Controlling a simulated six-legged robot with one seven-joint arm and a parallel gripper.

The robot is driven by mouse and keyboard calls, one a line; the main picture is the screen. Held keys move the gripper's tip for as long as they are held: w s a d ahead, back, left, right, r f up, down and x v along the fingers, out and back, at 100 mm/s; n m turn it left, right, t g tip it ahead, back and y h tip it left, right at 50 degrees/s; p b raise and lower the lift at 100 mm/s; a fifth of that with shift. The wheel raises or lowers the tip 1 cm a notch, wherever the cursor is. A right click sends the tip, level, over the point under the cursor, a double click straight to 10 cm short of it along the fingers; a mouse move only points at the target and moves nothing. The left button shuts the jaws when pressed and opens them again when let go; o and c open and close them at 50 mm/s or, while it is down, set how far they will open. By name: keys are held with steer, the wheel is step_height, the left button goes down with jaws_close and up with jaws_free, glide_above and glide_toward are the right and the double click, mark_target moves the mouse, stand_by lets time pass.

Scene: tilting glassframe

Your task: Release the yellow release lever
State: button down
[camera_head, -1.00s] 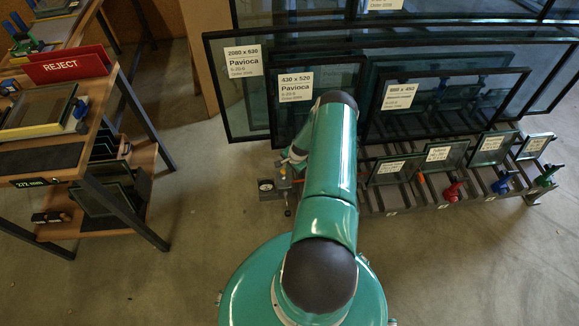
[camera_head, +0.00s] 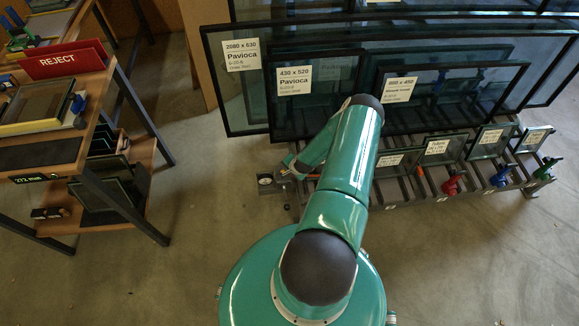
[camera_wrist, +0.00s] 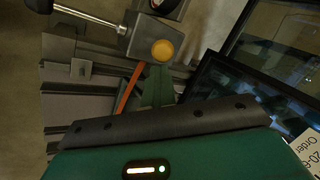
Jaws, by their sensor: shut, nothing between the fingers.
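A round yellow-orange knob (camera_wrist: 162,50) shows in the wrist view, beside a grey metal block (camera_wrist: 140,35) on the rack; it looks like the end of the yellow release lever, whose shaft I cannot make out. My gripper (camera_wrist: 158,70) is shut and empty, its green fingers pointing at the knob. The fingertips are just below the knob in the picture; I cannot tell whether they touch it. In the head view my teal arm covers most of that spot, and the lever is not visible there.
A metal rod (camera_wrist: 85,15) sticks out left of the block. An orange strip (camera_wrist: 130,88) lies left of my fingers. Dark-framed glass panes (camera_head: 320,95) lean behind the rack (camera_head: 410,190). A bench (camera_head: 150,160) stands left; the floor between is clear.

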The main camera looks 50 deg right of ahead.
steer(key=shift+w, duration=0.25)
steer(key=shift+w+d+f, duration=0.1)
steer(key=shift+w+d, duration=0.35)
steer(key=shift+d, duration=0.15)
